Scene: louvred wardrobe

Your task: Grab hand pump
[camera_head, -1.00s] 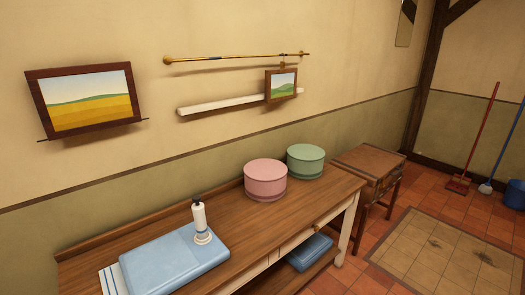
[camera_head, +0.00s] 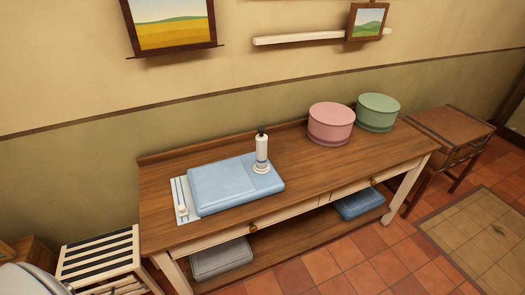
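The hand pump (camera_head: 261,152) is a white upright cylinder with a black top and a round white base. It stands on the right part of a light blue flat case (camera_head: 225,190), which lies on the wooden table (camera_head: 310,175). Neither of my grippers shows in the head view.
A pink round box (camera_head: 331,123) and a green round box (camera_head: 377,112) stand at the table's right end. A white striped cloth (camera_head: 182,203) lies left of the case. Grey and blue cases (camera_head: 358,204) lie on the lower shelf. A brown side table (camera_head: 447,135) stands to the right.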

